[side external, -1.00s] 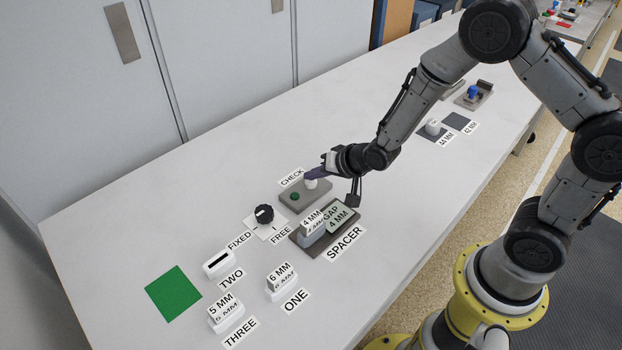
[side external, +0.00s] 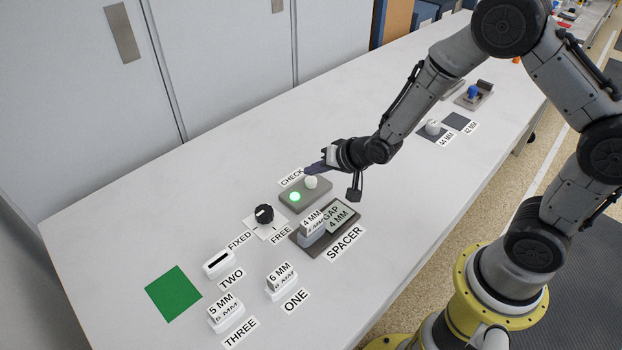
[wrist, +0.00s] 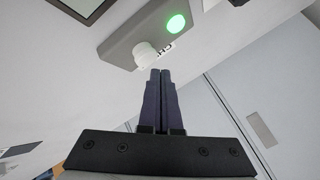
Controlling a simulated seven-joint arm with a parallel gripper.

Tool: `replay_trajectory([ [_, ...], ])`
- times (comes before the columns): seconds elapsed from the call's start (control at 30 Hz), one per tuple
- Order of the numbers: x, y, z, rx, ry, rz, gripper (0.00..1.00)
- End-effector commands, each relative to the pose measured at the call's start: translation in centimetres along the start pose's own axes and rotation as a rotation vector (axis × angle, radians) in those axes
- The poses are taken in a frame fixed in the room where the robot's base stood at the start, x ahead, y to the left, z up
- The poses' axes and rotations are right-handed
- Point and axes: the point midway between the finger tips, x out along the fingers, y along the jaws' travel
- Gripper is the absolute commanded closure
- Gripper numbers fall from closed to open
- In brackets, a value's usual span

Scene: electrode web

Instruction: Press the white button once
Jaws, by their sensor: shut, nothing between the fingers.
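The white button (side external: 311,182) stands on a grey box (side external: 318,194) marked CHECK, beside a round green lamp (side external: 295,196) that is lit. In the wrist view the white button (wrist: 146,55) and the glowing lamp (wrist: 176,23) show on the grey box (wrist: 120,42). My gripper (side external: 308,170) is shut and empty, just behind and above the button in the side view. In the wrist view its two dark fingers (wrist: 160,72) lie together, with their tips close to the button. A small gap seems to separate them; I cannot tell for certain.
A black knob (side external: 264,213) marked FIXED and FREE stands to the left. The SPACER unit (side external: 316,240) with a 4 MM block and GAP display is in front. Holders marked ONE, TWO and THREE and a green square (side external: 173,293) lie farther left.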

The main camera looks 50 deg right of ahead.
Motion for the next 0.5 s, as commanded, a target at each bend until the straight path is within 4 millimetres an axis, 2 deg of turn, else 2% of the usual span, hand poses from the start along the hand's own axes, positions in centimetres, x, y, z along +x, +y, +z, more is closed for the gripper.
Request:
replay_trajectory([
  [0.27,-0.1,-0.1,-0.1,0.0,0.001,-0.001,1.0],
  [0.5,-1.5,-1.1,-1.1,-0.002,0.001,-0.002,1.0],
])
